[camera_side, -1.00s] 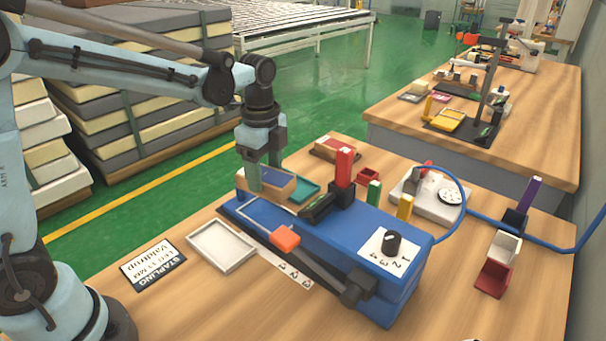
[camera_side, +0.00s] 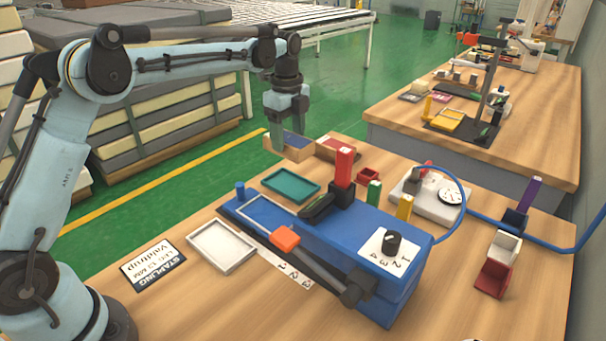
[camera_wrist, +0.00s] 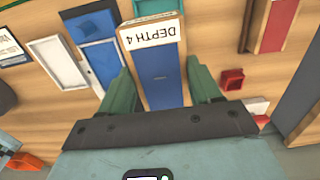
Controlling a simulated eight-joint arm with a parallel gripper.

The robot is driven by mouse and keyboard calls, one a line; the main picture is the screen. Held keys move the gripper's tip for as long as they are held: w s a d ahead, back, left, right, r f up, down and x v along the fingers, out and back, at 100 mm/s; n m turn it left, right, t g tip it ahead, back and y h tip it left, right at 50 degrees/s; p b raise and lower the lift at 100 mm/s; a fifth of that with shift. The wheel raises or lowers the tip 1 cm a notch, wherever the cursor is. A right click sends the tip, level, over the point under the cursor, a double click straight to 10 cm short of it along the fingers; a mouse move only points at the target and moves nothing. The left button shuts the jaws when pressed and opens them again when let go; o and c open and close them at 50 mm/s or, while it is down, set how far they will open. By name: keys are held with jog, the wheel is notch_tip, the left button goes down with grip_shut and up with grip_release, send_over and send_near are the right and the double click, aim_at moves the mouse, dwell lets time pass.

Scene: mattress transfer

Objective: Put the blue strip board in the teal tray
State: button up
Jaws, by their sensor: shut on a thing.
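The blue strip board (camera_side: 285,150) is a wooden block with a blue top. My gripper (camera_side: 287,128) is shut on it and holds it near the table's back edge, apparently raised. In the wrist view, the board (camera_wrist: 160,88) lies between my two fingers (camera_wrist: 162,72), with a white "DEPTH 4" label at its far end. The teal tray (camera_side: 291,185) is empty on the table, in front of the board and below it in the side view. Part of the tray (camera_wrist: 158,7) shows at the wrist view's top edge.
A red-topped block (camera_side: 333,146) stands just right of the held board. The blue stapling machine (camera_side: 330,240) with a red post (camera_side: 345,166) lies in front of the teal tray. A white tray (camera_side: 222,246) and a small blue cylinder (camera_side: 240,190) are to the left.

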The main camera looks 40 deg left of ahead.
jog(key=shift+w+a+f, duration=0.15)
jog(key=shift+w+f, duration=0.05)
jog(key=shift+w, duration=0.05)
notch_tip(320, 180, down, 10)
jog(key=shift+r, duration=0.1)
dwell(0.5)
jog(key=o, duration=1.2)
jog(key=shift+f, duration=0.2)
jog(key=shift+r, duration=0.1)
